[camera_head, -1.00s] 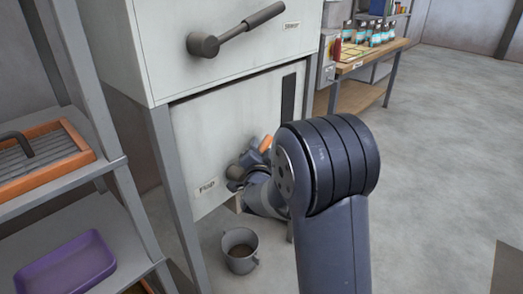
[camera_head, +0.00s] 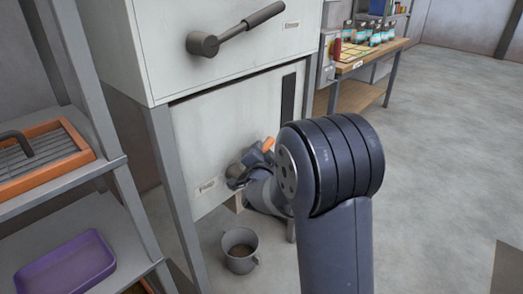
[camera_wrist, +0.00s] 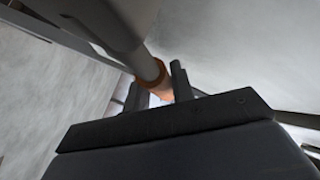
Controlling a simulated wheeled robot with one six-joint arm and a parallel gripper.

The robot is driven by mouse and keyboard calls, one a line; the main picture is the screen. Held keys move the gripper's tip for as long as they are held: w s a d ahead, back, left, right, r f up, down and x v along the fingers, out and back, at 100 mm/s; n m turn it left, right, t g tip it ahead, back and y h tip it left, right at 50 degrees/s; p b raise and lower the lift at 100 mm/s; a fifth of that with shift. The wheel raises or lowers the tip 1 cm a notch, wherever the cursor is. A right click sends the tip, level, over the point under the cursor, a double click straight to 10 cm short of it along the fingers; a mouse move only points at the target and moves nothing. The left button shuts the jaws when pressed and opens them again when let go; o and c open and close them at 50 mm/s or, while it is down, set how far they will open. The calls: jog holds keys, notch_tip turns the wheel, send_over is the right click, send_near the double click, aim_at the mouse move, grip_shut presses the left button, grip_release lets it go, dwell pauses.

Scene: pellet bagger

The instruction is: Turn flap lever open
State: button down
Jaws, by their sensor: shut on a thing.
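The flap lever shows low on the pale cabinet's lower panel in the head view. Its round grey hub (camera_head: 235,171) is beside a small label, and its orange end (camera_head: 268,144) sticks out up and right. My gripper (camera_head: 255,160) is at the lever, largely hidden behind my own arm. In the wrist view, the lever's grey rod (camera_wrist: 125,35) with an orange band (camera_wrist: 152,75) runs down between the fingers of my gripper (camera_wrist: 160,92). The gripper is shut on the lever. The part inside the jaws is mostly hidden.
A grey bucket (camera_head: 240,250) stands on the floor below the panel. Another dark lever (camera_head: 235,30) sticks out of the upper cabinet. Shelves at left hold an orange-rimmed tray (camera_head: 72,160) and a purple tray (camera_head: 65,268).

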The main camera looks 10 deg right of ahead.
jog(key=shift+w+d+f+m+g, duration=0.1)
jog(key=shift+d+f+m+g, duration=0.1)
jog(key=shift+f+m+g, duration=0.25)
jog(key=c, duration=1.2)
grip_release()
jog(key=p+v, duration=0.1)
jog(key=v, duration=0.9)
jog(key=shift+s, duration=0.4)
